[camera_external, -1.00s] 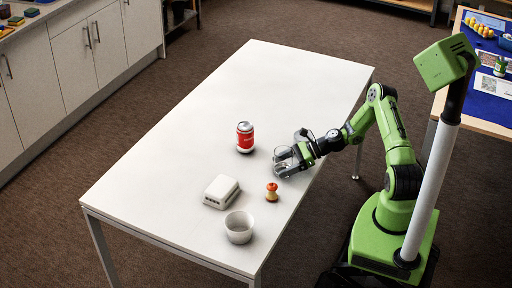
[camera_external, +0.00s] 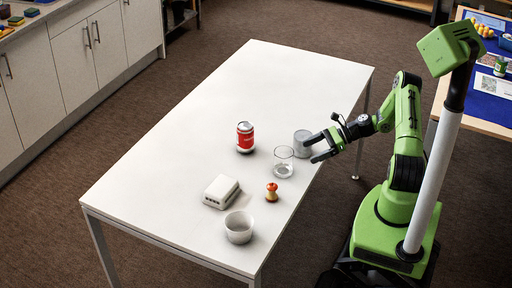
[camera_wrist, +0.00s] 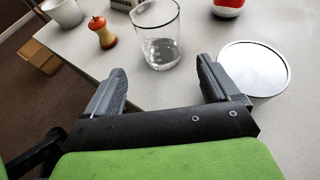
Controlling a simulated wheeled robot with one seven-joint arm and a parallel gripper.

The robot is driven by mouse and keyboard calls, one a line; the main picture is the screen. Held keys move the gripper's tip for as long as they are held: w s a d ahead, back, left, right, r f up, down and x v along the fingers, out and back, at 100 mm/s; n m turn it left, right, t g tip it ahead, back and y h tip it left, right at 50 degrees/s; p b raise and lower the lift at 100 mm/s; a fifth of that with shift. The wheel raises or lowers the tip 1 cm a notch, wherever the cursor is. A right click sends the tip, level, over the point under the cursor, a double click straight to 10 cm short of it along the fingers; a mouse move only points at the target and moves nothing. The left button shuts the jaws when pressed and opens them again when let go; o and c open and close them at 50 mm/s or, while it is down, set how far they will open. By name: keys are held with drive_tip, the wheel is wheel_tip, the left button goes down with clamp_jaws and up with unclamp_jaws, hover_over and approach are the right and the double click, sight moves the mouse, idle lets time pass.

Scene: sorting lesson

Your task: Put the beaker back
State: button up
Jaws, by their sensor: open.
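The clear glass beaker (camera_external: 284,162) stands upright on the white table, between the red can and the table's right edge. My gripper (camera_external: 317,148) is open and empty, to the right of the beaker and apart from it. In the wrist view the beaker (camera_wrist: 158,35) stands beyond the spread fingers of my gripper (camera_wrist: 158,88), with nothing between them.
A grey cylinder (camera_external: 302,143) with a flat top stands close beside my gripper; it also shows in the wrist view (camera_wrist: 254,68). A red can (camera_external: 245,138), an apple core (camera_external: 271,192), a white box (camera_external: 221,191) and a white bowl (camera_external: 239,228) stand around. The table's far half (camera_external: 270,85) is clear.

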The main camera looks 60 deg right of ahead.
drive_tip(key=s+a+r+n+g+h, duration=0.4)
drive_tip(key=a+r+n+g, duration=0.4)
drive_tip(key=a+r+n, duration=0.7)
drive_tip(key=s+a+r+n+t+h, duration=0.1)
drive_tip(key=s+r+n+h, duration=0.1)
drive_tip(key=s+r+n, duration=0.2)
drive_tip(key=s+a+r+n+t+h, duration=0.1)
drive_tip(key=s+r+n+t+h, duration=0.1)
drive_tip(key=s+n, duration=0.7)
drive_tip(key=shift+s+a+r, duration=0.4)
drive_tip(key=shift+s+r, duration=0.45)
drive_tip(key=shift+s, duration=0.15)
